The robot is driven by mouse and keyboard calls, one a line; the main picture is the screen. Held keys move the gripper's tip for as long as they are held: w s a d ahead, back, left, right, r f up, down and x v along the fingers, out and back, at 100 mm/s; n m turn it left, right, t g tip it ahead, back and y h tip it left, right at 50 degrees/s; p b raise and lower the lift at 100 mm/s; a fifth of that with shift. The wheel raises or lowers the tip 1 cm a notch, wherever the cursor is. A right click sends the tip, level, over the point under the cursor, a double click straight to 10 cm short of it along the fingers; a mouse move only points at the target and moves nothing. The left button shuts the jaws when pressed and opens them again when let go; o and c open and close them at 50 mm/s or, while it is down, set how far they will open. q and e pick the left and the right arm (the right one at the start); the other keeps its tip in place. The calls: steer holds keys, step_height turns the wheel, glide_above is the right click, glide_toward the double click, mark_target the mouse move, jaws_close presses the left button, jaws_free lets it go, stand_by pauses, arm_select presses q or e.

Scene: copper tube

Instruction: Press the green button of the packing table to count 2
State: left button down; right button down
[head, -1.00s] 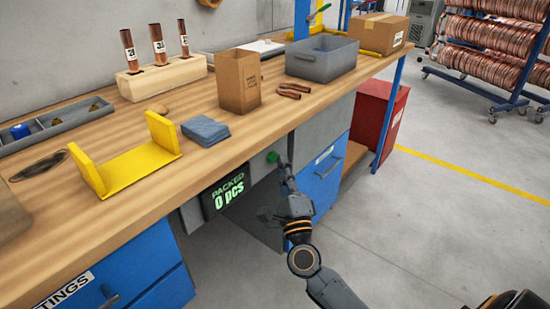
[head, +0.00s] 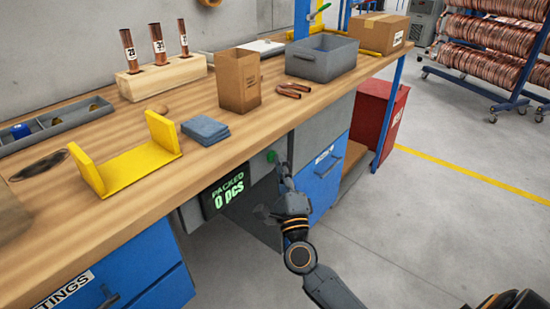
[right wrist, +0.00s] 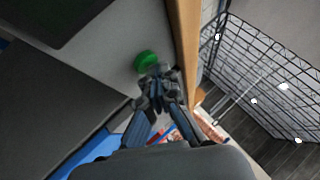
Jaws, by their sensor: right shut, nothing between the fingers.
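The green button (head: 271,156) is on the grey front panel under the packing table's wooden top (head: 110,185). It also shows in the right wrist view (right wrist: 146,61), just beyond my fingertips. The display (head: 224,194) left of the button reads "PACKED 0 pcs". My right gripper (head: 280,168) is shut and empty, with its tips close to the button at its lower right. In the right wrist view my gripper (right wrist: 157,82) partly overlaps the button's lower edge; I cannot tell whether they touch. My left gripper is not in view.
The tabletop holds a yellow bracket (head: 135,172), blue cloths (head: 205,130), a cardboard box (head: 239,80), a grey bin (head: 322,62) and a wooden block (head: 160,78) with copper tubes. A blue drawer (head: 325,172) is right of the button.

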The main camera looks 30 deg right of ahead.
steer(key=shift+w+a, duration=0.1)
stand_by(0.5)
steer(key=shift+s, duration=0.2)
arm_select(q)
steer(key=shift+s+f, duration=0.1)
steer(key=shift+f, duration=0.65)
arm_select(e)
steer(key=shift+s+d, duration=0.35)
steer(key=shift+s, duration=0.3)
